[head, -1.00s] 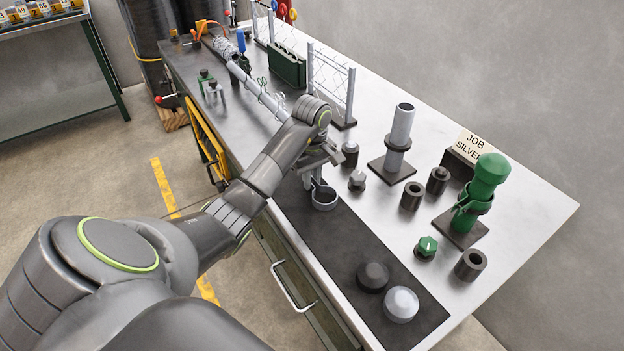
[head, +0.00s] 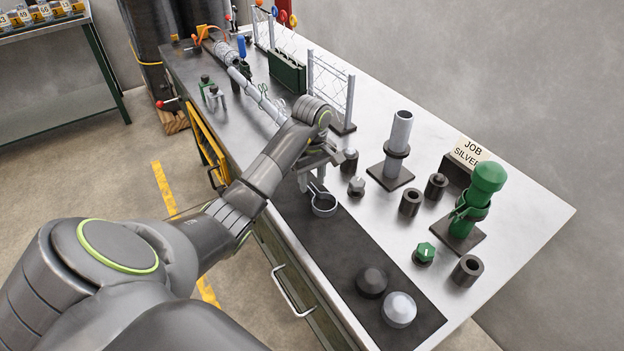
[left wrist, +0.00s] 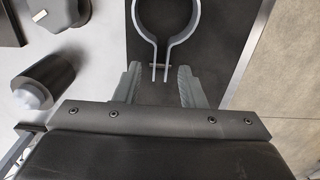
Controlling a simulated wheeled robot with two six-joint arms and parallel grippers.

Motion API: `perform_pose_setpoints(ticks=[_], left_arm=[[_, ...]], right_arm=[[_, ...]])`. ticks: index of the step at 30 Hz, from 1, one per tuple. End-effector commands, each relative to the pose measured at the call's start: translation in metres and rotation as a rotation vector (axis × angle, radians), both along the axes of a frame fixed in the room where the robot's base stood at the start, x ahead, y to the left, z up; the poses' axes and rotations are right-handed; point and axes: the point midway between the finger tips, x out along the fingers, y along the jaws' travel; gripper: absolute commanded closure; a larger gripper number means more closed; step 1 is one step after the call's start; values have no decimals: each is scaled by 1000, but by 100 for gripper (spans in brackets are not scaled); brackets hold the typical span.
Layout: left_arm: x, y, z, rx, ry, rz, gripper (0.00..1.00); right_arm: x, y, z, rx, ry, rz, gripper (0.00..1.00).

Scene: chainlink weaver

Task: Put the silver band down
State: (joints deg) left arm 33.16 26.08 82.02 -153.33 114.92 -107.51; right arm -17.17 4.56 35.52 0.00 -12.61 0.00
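The silver band (head: 323,212) is an open ring with two small lugs, lying on the dark mat (head: 330,240) near its far end. The band also shows in the left wrist view (left wrist: 142,36), its lugs pointing toward my gripper. My left gripper (head: 312,177) is just above the mat at the lug side of the band. In the left wrist view its fingers (left wrist: 160,84) are spread apart, with clear gaps on both sides of the lugs. My right gripper is in neither view.
A dark cap (head: 371,281) and a silver cap (head: 399,309) sit on the mat's near end. Right of the mat stand a grey post (head: 400,130), a green post (head: 487,178), dark sleeves (head: 410,201) and a job sign (head: 468,152). The mat's middle is clear.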

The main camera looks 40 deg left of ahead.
Motion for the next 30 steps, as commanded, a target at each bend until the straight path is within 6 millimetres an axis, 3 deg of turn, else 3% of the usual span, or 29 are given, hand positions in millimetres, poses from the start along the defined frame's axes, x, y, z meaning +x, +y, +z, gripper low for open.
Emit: perform_pose_setpoints(ticks=[1, 18, 24, 30], left_arm=[[0, 0, 14, 1, -1, 0, 63], [0, 0, 84, 0, 0, 0, 63], [0, 0, 99, 0, 0, 0, 63], [0, 0, 100, 0, 0, 0, 63]], right_arm=[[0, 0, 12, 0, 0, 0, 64], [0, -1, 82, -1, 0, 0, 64], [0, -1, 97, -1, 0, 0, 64], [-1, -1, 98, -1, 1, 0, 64]])
